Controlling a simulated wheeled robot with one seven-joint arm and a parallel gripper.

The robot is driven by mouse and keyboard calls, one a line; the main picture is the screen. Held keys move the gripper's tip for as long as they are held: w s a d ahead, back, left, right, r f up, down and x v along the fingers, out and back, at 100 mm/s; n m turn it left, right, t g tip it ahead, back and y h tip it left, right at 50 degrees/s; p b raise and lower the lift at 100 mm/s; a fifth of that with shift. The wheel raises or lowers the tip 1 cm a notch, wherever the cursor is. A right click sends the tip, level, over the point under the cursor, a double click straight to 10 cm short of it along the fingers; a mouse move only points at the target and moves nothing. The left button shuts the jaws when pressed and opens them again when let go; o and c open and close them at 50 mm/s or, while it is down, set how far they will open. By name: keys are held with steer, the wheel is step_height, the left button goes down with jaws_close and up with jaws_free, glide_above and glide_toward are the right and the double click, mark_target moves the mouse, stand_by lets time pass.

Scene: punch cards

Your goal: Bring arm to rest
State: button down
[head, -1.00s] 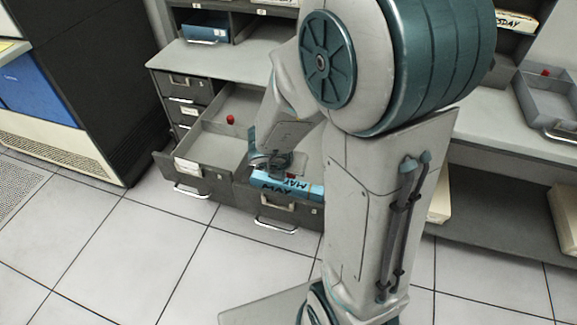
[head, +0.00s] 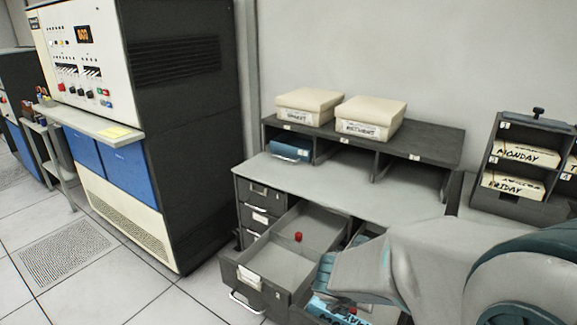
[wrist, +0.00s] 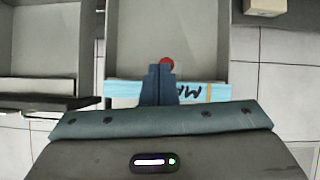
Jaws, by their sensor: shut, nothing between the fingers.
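My arm (head: 430,265) fills the lower right of the head view, and its gripper end is not clearly visible there. In the wrist view my gripper (wrist: 159,72) has its two fingers together with nothing between them. The fingers overlap a light blue card deck with black "MAY" lettering (wrist: 205,91), partly hidden behind them and the gripper body. I cannot tell whether they touch it. In the head view the blue deck (head: 333,311) lies in an open drawer, partly covered by my arm.
A grey desk (head: 350,185) carries cubbies and two cream boxes (head: 370,117). A card rack (head: 520,165) stands at right. The floor (head: 130,285) at lower left is clear.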

steer(key=w+a+r+n+t+y+p, duration=0.2)
steer(key=a+r+n+y, duration=0.6)
steer(key=n, duration=1.4)
steer(key=s+d+r+n+g+h, duration=0.1)
steer(key=s+d+n+g+h, duration=0.1)
steer(key=s+n, duration=0.4)
steer(key=s+d+r+n+g+h, duration=0.1)
steer(key=s+d+n, duration=0.3)
steer(key=n, duration=1)
steer(key=s+g+h, duration=0.1)
steer(key=s, duration=0.1)
steer(key=shift+s+d+g+h, duration=0.25)
steer(key=shift+s+g+h, duration=0.05)
steer(key=shift+s+g, duration=0.1)
